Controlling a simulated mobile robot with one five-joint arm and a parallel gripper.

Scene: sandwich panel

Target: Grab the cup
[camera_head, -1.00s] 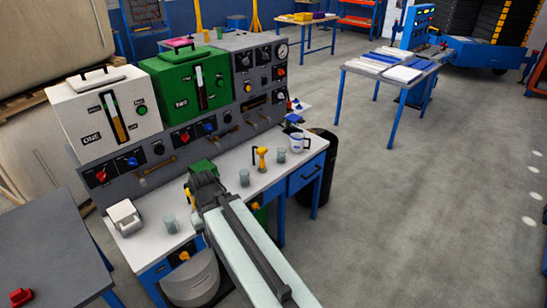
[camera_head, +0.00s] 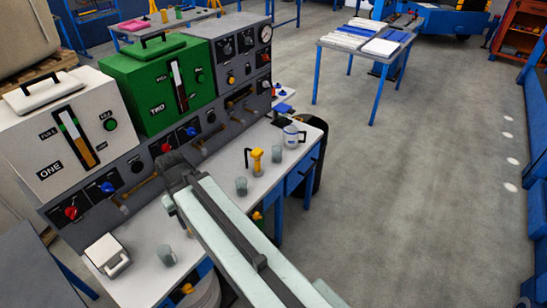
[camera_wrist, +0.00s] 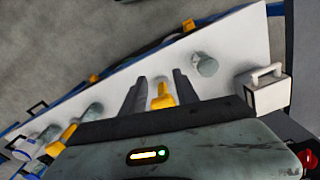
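Several small grey cups stand on the white bench top. In the head view one cup (camera_head: 167,256) is near the white box, another (camera_head: 241,186) is right of my arm, and a third (camera_head: 277,154) is beside the yellow-handled item. In the wrist view a cup (camera_wrist: 205,64) stands apart from and right of my gripper (camera_wrist: 157,82). My gripper is open above the bench, its dark fingers spread. A yellow part (camera_wrist: 162,97) shows between them; I cannot tell whether it is touched. In the head view my arm hides the fingertips.
A white box with a handle (camera_head: 107,256) is at the bench's near end. A yellow-handled item (camera_head: 257,160) and a white-blue jug (camera_head: 292,135) stand at the far end. The grey panel (camera_head: 140,165) with levers rises behind. Open floor (camera_head: 420,190) is at right.

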